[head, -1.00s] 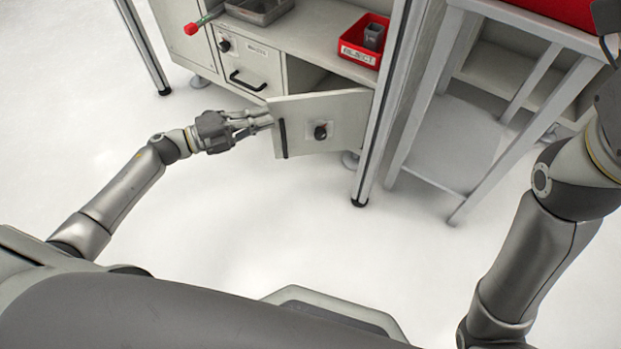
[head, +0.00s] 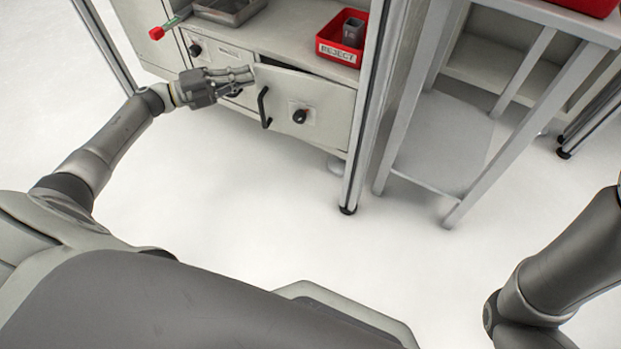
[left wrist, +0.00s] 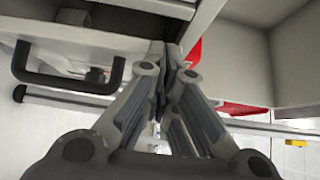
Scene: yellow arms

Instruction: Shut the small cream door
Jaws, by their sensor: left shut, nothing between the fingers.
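The small cream door (head: 325,105) is on the front of the cabinet below the red bin. It has a black bar handle (head: 263,107) on its left side and a dark round knob (head: 300,116). It stands slightly ajar, with a dark gap along its top edge. My left gripper (head: 249,76) is shut and empty, its fingertips at the door's upper left corner; I cannot tell whether they touch. Its fingers also show in the left wrist view (left wrist: 168,75). My right gripper is out of view; only part of that arm shows at the right.
A red bin marked REJECT (head: 342,40) and a grey tray (head: 228,10) stand on the cabinet top. A drawer front (head: 225,60) is left of the door. A metal upright (head: 365,120) and a grey frame table (head: 475,110) stand to the right. The floor in front is clear.

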